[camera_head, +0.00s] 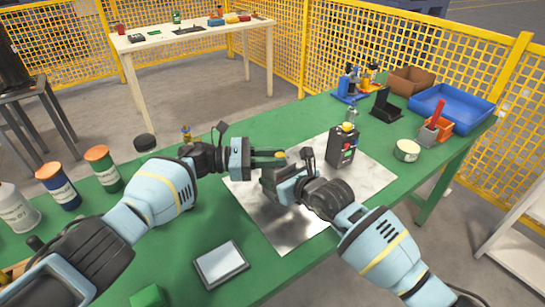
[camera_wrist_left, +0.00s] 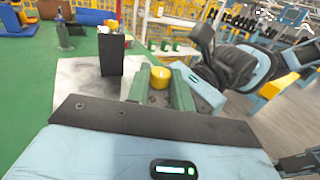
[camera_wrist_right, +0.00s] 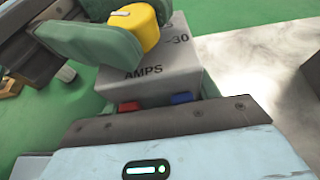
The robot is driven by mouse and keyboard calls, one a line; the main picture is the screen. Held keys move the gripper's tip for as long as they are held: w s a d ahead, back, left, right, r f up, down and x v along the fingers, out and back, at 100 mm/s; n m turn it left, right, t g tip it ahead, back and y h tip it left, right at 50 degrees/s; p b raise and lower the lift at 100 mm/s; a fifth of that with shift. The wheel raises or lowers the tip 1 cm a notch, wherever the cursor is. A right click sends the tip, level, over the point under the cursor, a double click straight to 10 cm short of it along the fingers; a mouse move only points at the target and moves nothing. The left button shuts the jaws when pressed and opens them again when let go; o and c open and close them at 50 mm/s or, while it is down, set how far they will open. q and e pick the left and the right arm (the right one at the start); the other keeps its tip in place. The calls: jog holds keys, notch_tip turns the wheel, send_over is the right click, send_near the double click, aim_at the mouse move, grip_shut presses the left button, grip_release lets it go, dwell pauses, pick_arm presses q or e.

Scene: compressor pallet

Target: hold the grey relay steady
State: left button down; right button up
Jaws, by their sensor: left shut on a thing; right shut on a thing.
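The grey relay (camera_wrist_right: 150,82) shows best in the right wrist view, a box with dark lettering "AMPS" and red and blue parts low on its near side. A yellow knob (camera_wrist_right: 134,28) is on its top; it also shows in the left wrist view (camera_wrist_left: 160,77). My right gripper (camera_wrist_right: 155,100) is shut on the relay's body, with a green finger on each side. My left gripper (camera_wrist_left: 160,88) is shut on the yellow knob from the side. In the head view the left gripper (camera_head: 276,156) and right gripper (camera_head: 280,176) meet there and hide most of the relay.
A black box with coloured buttons (camera_head: 341,150) stands on the metal sheet (camera_head: 292,232), right of the grippers. Bottles stand at left; a flat grey device (camera_head: 220,264) lies in front.

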pick_arm(q)
jog(key=shift+w+a, duration=0.25)
jog(key=shift+w, duration=0.05)
jog(key=shift+s+m+g, duration=0.35)
jog(key=shift+m+g, duration=0.05)
jog(key=shift+g, duration=0.2)
jog(key=c, duration=1.2)
grip_release()
jog(key=shift+d, duration=0.15)
jog(key=a, duration=1.2)
jog(key=shift+s, duration=0.2)
